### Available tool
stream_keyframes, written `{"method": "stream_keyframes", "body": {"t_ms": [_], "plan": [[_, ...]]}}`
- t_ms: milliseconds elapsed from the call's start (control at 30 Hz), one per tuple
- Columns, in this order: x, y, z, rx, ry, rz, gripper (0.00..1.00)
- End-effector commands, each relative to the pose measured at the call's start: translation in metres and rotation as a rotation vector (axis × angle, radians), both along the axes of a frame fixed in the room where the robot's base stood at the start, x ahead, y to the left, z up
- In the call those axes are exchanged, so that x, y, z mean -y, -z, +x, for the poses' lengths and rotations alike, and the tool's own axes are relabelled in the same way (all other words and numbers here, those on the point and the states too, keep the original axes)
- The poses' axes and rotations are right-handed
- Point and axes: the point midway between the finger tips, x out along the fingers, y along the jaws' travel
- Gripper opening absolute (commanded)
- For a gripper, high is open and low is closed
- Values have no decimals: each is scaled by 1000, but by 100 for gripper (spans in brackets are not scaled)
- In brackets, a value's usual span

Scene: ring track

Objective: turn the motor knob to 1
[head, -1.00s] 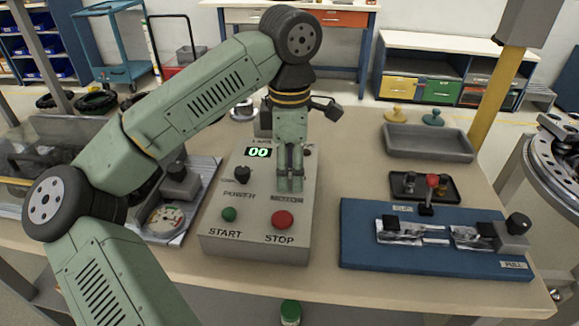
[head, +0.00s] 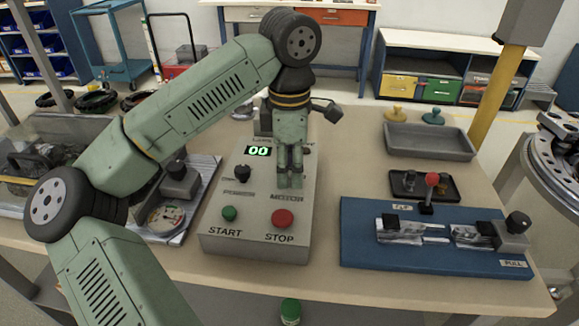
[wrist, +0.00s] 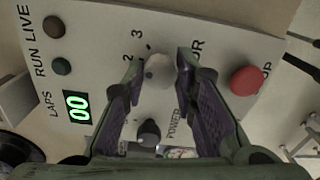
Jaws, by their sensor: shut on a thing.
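The grey control box (head: 255,238) stands on the bench in the head view. My gripper (head: 289,185) points down over its motor side, just above the MOTOR lettering, and hides the knob there. In the wrist view the pale round motor knob (wrist: 157,72) sits between the two fingers of my gripper (wrist: 160,78), which is shut on it. The marks 2 and 3 show beside the knob. A 1 cannot be made out, and the knob's exact setting is unclear. The green display (head: 257,151) reads 00.
The black power knob (head: 242,172) is left of my gripper. The green START button (head: 229,213) and red STOP button (head: 282,218) are at the box's front. A blue fixture board (head: 360,255) lies to the right, a gauge (head: 165,217) to the left.

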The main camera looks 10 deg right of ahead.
Motion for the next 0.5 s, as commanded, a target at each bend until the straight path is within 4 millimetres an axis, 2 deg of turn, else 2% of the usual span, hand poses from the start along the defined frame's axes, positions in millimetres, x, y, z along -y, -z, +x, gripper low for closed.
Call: {"method": "stream_keyframes", "body": {"t_ms": [267, 500], "plan": [[0, 0, 0, -1, -10, 1, 0], [0, 2, 0, 0, -100, 2, 0]]}}
